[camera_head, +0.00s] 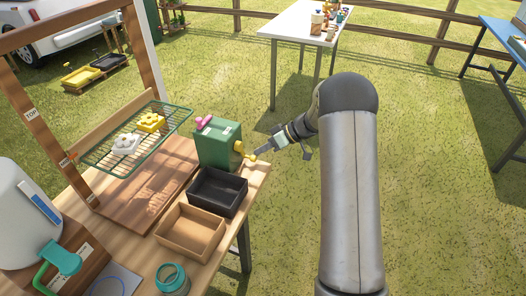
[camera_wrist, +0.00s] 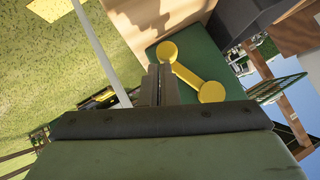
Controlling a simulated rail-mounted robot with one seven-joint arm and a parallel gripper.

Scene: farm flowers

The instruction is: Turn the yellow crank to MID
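The yellow crank (camera_head: 239,147) is on the side of the green box (camera_head: 218,145) at the table's right edge. In the wrist view the crank (camera_wrist: 190,74) is a bar with a round knob at each end. My gripper (camera_head: 258,154) is at the crank's outer end. In the wrist view its fingers (camera_wrist: 160,70) are close together, with tips at the upper-left knob; whether they touch it is unclear. A green wire rack (camera_head: 105,171) carries a white and a yellow flower-shaped piece beside a wooden post with labels. An orange mark is near the middle label; the lettering is hard to read.
A black tray (camera_head: 222,207) and a brown tray (camera_head: 184,255) stand on the table just below the green box. A pink knob (camera_head: 203,122) is on top of the box. A teal jar (camera_head: 172,279) is at the front. Open grass lies to the right.

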